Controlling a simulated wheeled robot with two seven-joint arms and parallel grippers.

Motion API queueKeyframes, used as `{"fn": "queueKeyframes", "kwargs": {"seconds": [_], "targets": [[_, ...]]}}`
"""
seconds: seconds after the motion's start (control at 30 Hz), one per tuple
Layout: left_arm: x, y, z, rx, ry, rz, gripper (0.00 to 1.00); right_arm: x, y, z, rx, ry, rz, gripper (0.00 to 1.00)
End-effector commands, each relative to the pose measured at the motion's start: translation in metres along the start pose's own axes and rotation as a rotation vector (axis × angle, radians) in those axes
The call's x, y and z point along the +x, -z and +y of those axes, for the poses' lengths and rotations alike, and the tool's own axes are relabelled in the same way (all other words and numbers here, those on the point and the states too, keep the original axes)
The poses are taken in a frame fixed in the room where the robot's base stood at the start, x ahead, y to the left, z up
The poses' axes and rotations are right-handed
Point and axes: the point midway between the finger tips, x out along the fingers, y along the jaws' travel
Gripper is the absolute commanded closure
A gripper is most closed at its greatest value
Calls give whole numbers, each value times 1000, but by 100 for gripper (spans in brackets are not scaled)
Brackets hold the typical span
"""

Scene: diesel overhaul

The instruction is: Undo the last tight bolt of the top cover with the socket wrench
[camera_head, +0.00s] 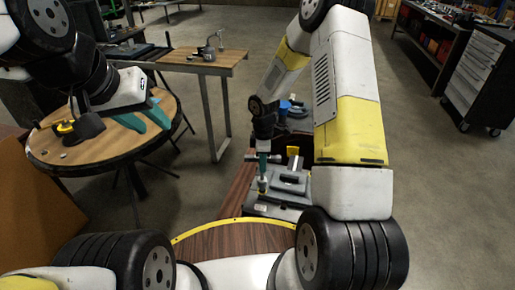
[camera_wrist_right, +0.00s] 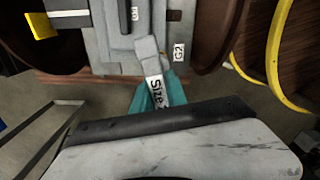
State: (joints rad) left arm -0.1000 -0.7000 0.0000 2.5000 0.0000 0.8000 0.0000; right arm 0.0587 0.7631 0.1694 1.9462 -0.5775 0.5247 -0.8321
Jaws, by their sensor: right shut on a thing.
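The grey top cover (camera_head: 290,178) lies on the engine block in the middle of the head view. My right gripper (camera_head: 263,168) points down at its left side, shut on the socket wrench (camera_head: 262,184). In the right wrist view the teal fingers (camera_wrist_right: 158,95) close around the wrench (camera_wrist_right: 151,62), which bears a "Size" label. The wrench's lower end meets the cover area; the bolt under it is hidden, so I cannot tell if it is seated. My left gripper (camera_head: 145,118) hangs over the round table with its teal fingers apart and nothing visible between them.
The round wooden table (camera_head: 100,145) at the left carries a black and yellow item (camera_head: 66,128) and small metal pieces. A workbench (camera_head: 205,62) stands behind. A brown panel (camera_head: 35,205) is at the left edge. Open floor (camera_head: 430,180) lies to the right.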

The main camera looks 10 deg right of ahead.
Motion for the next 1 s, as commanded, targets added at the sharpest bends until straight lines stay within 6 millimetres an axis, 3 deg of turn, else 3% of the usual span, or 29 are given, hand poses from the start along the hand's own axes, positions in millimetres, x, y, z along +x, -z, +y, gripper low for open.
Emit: {"fn": "queueKeyframes", "kwargs": {"seconds": [0.5,0.83,1.0], "targets": [[0,0,0,0,0,0,64,-59,0,0,0,-2,0,100],[0,0,0,0,0,0,64,-60,0,-1,-1,-1,0,100],[0,0,0,0,0,0,64,-60,1,-21,-3,1,-1,100]]}}
